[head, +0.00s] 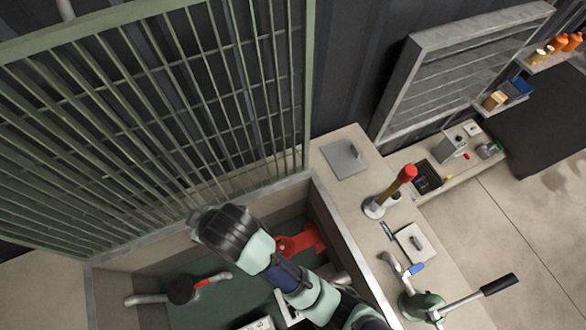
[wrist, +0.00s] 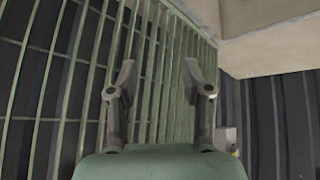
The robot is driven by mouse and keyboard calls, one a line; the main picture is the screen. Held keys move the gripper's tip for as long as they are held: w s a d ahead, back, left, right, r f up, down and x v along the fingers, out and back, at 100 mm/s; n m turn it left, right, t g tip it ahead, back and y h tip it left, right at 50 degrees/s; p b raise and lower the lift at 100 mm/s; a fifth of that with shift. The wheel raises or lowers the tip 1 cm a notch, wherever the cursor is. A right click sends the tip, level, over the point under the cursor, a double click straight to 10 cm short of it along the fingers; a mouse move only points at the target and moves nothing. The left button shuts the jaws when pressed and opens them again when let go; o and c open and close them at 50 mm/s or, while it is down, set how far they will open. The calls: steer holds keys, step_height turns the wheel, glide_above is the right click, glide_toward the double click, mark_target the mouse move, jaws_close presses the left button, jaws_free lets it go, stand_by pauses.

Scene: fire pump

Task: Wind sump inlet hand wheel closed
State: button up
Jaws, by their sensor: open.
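No part is clearly recognisable as the sump inlet hand wheel. A red fitting (head: 300,242) shows in the sump pit in the head view, partly hidden behind my arm, so I cannot tell if it is the wheel. A dark round body with a red-marked handle (head: 183,289) sits on a pale pipe at the left of the pit. My gripper (wrist: 160,80) is open and empty in the wrist view, its two fingers apart and facing the green grating. In the head view my arm reaches over the pit, and its fingers cannot be made out.
A green barred grating (head: 150,110) stands behind the pit. On the right ledge are a red-topped post (head: 405,174), a blue-handled valve (head: 414,269) and a long black-gripped lever (head: 495,285). A louvred panel (head: 455,70) leans behind. Open floor (head: 535,230) lies right.

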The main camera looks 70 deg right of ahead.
steer(key=s+d+f+g+y+b, duration=0.15)
steer(key=d+f+b, duration=0.25)
steer(key=f, duration=0.5)
steer(key=s+d+f+g+b, duration=0.1)
steer(key=s+d+f+b, duration=0.15)
steer(key=f+b, duration=0.45)
steer(key=s+d+f+g+b, duration=0.15)
steer(key=d+f, duration=0.35)
steer(key=f, duration=0.6)
steer(key=g+y+b, duration=0.3)
steer(key=y+b, duration=0.2)
steer(key=b, duration=1.3)
glide_above(288, 238)
steer(key=d, duration=0.4)
step_height(288, 238, down, 28)
steer(key=shift+m+h, duration=0.25)
steer(key=shift+m, duration=0.15)
steer(key=b+x, duration=0.1)
steer(key=x, duration=0.2)
steer(key=b+x, duration=0.2)
steer(key=x, duration=0.2)
steer(key=shift+s+a+r, duration=0.1)
steer(key=shift+a+r, duration=0.05)
steer(key=shift+a, duration=0.05)
steer(key=shift+c, duration=0.4)
jaws_close()
